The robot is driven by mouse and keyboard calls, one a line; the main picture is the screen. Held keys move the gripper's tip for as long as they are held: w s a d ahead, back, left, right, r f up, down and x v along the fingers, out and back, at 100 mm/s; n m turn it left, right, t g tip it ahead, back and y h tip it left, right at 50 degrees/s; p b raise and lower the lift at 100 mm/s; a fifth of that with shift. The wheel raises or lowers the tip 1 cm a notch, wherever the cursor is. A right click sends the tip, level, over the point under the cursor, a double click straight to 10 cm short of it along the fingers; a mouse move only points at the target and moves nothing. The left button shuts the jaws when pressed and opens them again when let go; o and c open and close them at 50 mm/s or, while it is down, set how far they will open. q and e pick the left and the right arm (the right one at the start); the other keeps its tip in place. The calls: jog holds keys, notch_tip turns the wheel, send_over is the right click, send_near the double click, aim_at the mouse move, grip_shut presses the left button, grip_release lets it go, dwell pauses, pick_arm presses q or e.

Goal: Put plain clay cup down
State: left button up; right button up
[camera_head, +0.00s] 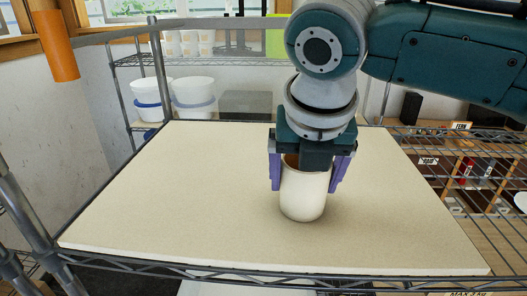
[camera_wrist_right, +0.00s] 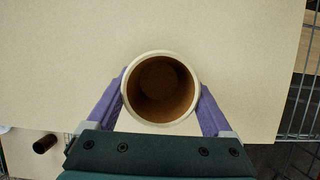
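The plain clay cup (camera_head: 303,197) is white outside and brown inside, and it stands upright at or just above the pale board (camera_head: 180,215). I cannot tell for certain whether its base touches the board. My right gripper (camera_head: 311,178) comes down from above with a purple finger on each side of the cup. In the right wrist view the fingers press against the cup's rim (camera_wrist_right: 160,88) from both sides, and the cup looks empty. My left gripper does not show in either view.
The board lies on a wire rack shelf (camera_head: 300,281) and is bare around the cup. Behind it, white buckets (camera_head: 193,95) stand on another rack. At the right is a wire shelf with small labelled items (camera_head: 465,170).

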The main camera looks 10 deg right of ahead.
jog(key=shift+o, duration=1)
jog(key=shift+r, duration=0.1)
jog(key=shift+s+a+r+b, duration=0.1)
jog(key=shift+r+b, duration=0.15)
jog(key=shift+b, duration=0.05)
jog(key=b+v, duration=0.5)
jog(key=v, duration=0.6)
jog(key=shift+r, duration=0.25)
jog(key=shift+s, duration=0.15)
